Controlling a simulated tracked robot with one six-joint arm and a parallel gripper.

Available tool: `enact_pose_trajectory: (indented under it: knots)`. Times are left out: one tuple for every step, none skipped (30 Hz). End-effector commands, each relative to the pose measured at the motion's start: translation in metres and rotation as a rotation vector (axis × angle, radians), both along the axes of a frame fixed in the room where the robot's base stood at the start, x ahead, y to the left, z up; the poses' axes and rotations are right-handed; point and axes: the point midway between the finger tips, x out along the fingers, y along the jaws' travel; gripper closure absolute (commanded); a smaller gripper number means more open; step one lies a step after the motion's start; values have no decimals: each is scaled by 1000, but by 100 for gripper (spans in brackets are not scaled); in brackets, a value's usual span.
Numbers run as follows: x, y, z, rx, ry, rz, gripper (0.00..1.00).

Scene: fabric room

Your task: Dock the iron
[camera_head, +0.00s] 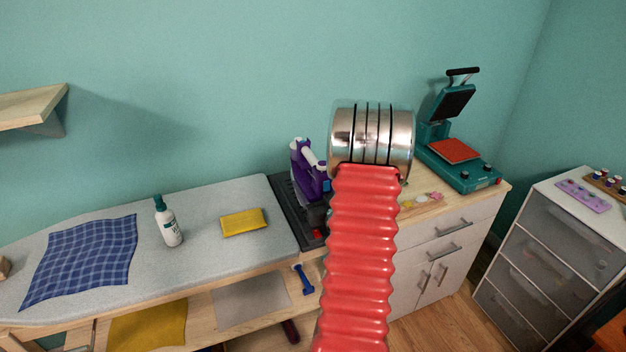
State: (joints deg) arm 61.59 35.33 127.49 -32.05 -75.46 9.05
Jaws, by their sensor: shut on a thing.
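The iron (306,168) is purple with a white handle part. It shows just left of my arm, over the dark dock area (282,190) at the right end of the ironing board (195,205). It looks steeply tilted, nose up; I cannot tell whether it touches the dock. A small dark part with red on it (318,217) shows below the iron. My red ribbed arm and its metal joint cover the space right of the iron. My gripper's fingers are hidden behind the arm, so its hold on anything does not show.
A blue checked cloth (85,258), a white spray bottle (168,224) and a yellow folded cloth (243,222) lie or stand on the board. A teal heat press (455,150) stands on the cabinet (445,235) at right. A drawer unit (550,250) stands further right.

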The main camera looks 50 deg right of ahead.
Motion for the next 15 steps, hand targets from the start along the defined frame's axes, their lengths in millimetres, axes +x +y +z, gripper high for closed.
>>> enact_pose_trajectory:
  knots:
    - [1,-1,2,-7,-6,0,94]
    - [0,-1,1,-8,-7,0,94]
    - [0,-1,1,-8,-7,0,94]
    - [0,-1,1,-8,-7,0,94]
    - [0,-1,1,-8,-7,-1,94]
    - [0,-1,1,-8,-7,-1,94]
    - [0,-1,1,-8,-7,-1,94]
    - [0,-1,1,-8,-7,-1,94]
    - [0,-2,1,-8,-7,-1,94]
    - [0,-2,1,-8,-7,-1,94]
    - [0,-2,1,-8,-7,-1,94]
    - [0,-2,1,-8,-7,-1,94]
    - [0,-2,0,-7,-6,-1,94]
    - [0,-2,-1,-7,-6,-1,94]
    - [0,-2,-3,-7,-6,-1,94]
